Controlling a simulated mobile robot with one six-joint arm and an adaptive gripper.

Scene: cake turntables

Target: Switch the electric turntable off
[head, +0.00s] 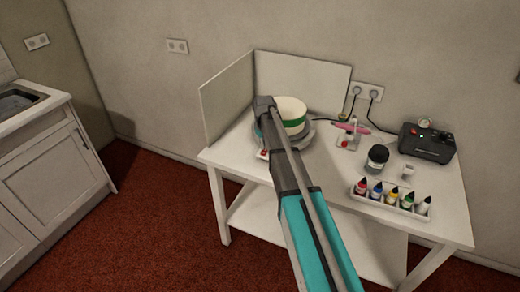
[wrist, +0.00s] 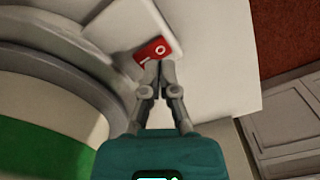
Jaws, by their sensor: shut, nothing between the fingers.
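The electric turntable (head: 304,138) is a grey disc on the white table, bearing a white cake with a green band (head: 291,113). Its white switch box (wrist: 172,20) juts out at the turntable's side. On it is a red rocker switch (wrist: 150,50) marked I and O; it also shows as a small red spot in the head view (head: 263,153). My gripper (wrist: 160,66) is shut and empty, its fingertips at the rocker's edge near the O mark. I cannot tell whether they touch it. In the head view my arm hides part of the turntable and the fingertips.
White panels (head: 300,82) stand behind and left of the turntable. To the right are a black machine (head: 427,143) with cables to wall sockets (head: 368,92), a dark jar (head: 377,158), a pink tool (head: 351,128) and a rack of colour bottles (head: 388,200). The table's front left corner is clear.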

